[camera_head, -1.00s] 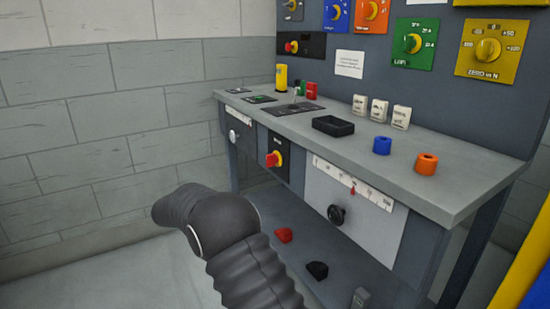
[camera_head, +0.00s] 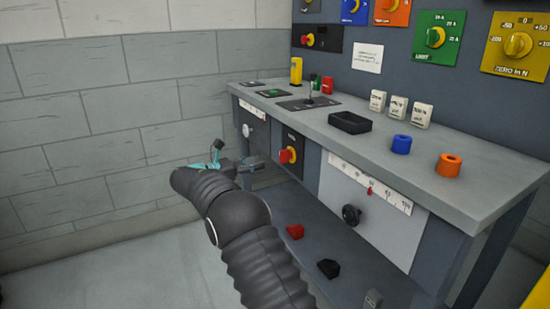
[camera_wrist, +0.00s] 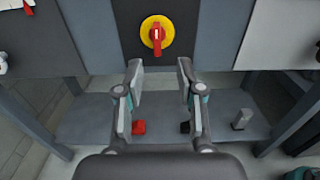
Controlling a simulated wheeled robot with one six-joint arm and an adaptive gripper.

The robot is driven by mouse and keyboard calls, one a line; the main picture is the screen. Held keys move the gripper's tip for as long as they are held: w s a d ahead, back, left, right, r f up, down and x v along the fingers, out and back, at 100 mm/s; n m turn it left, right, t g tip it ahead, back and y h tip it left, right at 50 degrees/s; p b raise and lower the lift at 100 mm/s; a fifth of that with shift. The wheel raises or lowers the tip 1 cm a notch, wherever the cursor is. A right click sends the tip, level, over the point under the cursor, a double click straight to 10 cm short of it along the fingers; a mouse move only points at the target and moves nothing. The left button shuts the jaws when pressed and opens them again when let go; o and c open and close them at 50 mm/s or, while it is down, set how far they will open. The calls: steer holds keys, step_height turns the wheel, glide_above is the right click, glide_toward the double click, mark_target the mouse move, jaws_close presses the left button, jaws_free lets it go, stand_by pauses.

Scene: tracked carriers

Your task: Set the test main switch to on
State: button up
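A red rotary handle on a yellow disc (camera_head: 289,155) sits on a black panel on the bench's front. In the wrist view the red handle (camera_wrist: 157,38) stands upright, with a white mark on it. A second red and yellow switch (camera_head: 308,40) is on the back panel. I cannot read labels naming either. My gripper (camera_wrist: 160,67) is open and empty, its two fingers apart below the front switch in the wrist view and not touching it. In the head view the gripper (camera_head: 238,164) is partly hidden by my arm, left of the front switch.
The bench top (camera_head: 330,137) holds a black tray (camera_head: 350,123), blue ring (camera_head: 401,144) and orange ring (camera_head: 449,165). A black knob (camera_head: 351,215) is on the right front panel. Red (camera_head: 295,231) and black (camera_head: 328,268) pieces lie on the lower shelf.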

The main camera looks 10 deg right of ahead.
mark_target(280, 157)
steer(key=x, duration=1)
steer(key=shift+w+d+f, duration=0.1)
steer(key=shift+d, duration=0.1)
jaws_close()
